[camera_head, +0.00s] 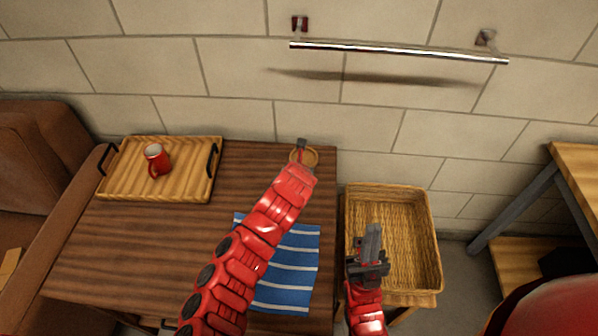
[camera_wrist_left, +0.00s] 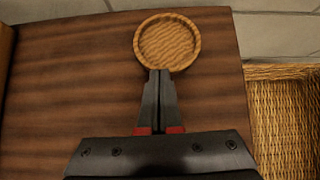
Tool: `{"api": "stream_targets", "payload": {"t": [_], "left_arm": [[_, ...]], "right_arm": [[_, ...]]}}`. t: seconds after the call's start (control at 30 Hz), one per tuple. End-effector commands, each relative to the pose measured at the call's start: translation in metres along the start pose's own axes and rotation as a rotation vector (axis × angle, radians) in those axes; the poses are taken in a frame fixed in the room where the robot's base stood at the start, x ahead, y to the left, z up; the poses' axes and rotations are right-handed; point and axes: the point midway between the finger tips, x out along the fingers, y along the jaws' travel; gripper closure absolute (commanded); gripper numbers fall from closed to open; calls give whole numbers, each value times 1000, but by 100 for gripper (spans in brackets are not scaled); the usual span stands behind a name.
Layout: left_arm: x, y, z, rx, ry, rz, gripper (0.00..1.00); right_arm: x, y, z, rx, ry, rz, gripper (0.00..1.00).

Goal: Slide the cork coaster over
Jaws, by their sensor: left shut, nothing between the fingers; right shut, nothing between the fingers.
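The cork coaster (camera_wrist_left: 167,41) is a round tan disc with a raised rim. It lies on the dark wooden table (camera_wrist_left: 70,80) near the far right corner. In the head view the coaster (camera_head: 312,157) is partly hidden by my left arm. My left gripper (camera_wrist_left: 160,73) is shut and empty, its fingertips at the near rim of the coaster; I cannot tell whether they touch it. It also shows in the head view (camera_head: 301,143). My right gripper (camera_head: 372,230) is shut and empty, in front of the wicker basket.
A wooden tray (camera_head: 117,183) with a red mug (camera_head: 156,160) stands at the table's back left. A blue striped cloth (camera_head: 298,265) lies under my left arm. The wicker basket (camera_head: 431,212) stands right of the table. A metal rail (camera_head: 400,52) crosses the wall.

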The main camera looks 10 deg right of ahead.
Motion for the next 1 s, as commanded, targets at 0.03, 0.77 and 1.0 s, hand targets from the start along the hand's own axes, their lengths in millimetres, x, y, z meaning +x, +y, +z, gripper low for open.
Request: {"api": "stream_targets", "payload": {"t": [0.03,0.77,1.0], "left_arm": [[0,0,0,0,0,0,100],[-74,-5,-24,-1,-4,-1,100],[-108,-5,-25,0,-3,1,100]], "right_arm": [[0,0,0,0,0,0,100],[18,1,-3,0,0,0,100],[19,1,-3,0,0,0,100]]}}
